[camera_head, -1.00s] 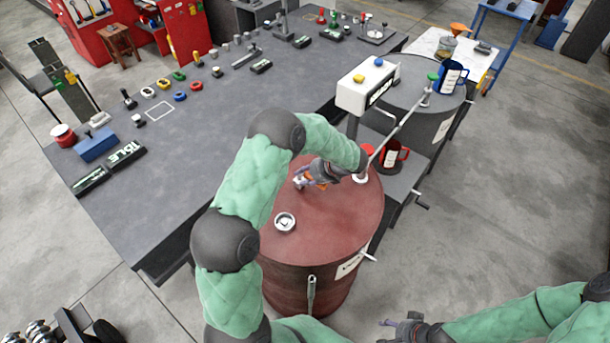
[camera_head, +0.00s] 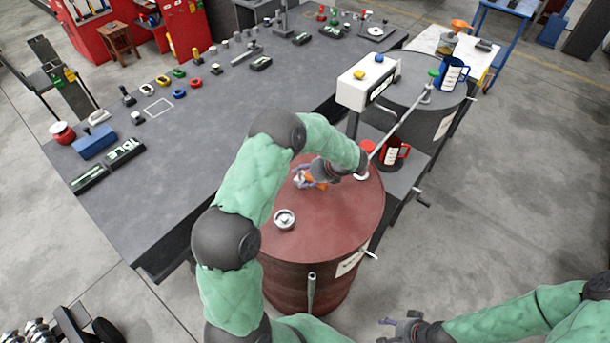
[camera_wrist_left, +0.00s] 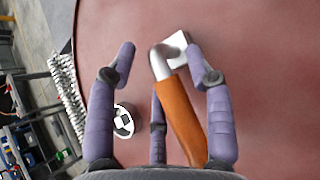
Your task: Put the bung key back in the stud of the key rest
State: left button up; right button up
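The bung key has an orange handle and a bent metal end with a square tip. It shows in the left wrist view (camera_wrist_left: 180,105) and partly in the head view (camera_head: 314,181), over the red barrel's lid (camera_head: 340,218). My left gripper (camera_head: 303,178) is over the lid with its fingers spread around the key. In the left wrist view (camera_wrist_left: 162,62), the left finger is clear of the key and the handle runs near the right finger. A round metal fitting with a square centre (camera_head: 285,219) is on the lid. My right gripper (camera_head: 385,332) is open and empty at the lower right.
A metal pipe (camera_head: 400,128) slants between the red barrel and the grey barrel (camera_head: 405,82). The grey workbench (camera_head: 190,150) is to the left.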

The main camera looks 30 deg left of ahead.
pick_arm(q)
jog(key=shift+f, duration=0.1)
jog(key=v, duration=1.2)
dwell(0.4)
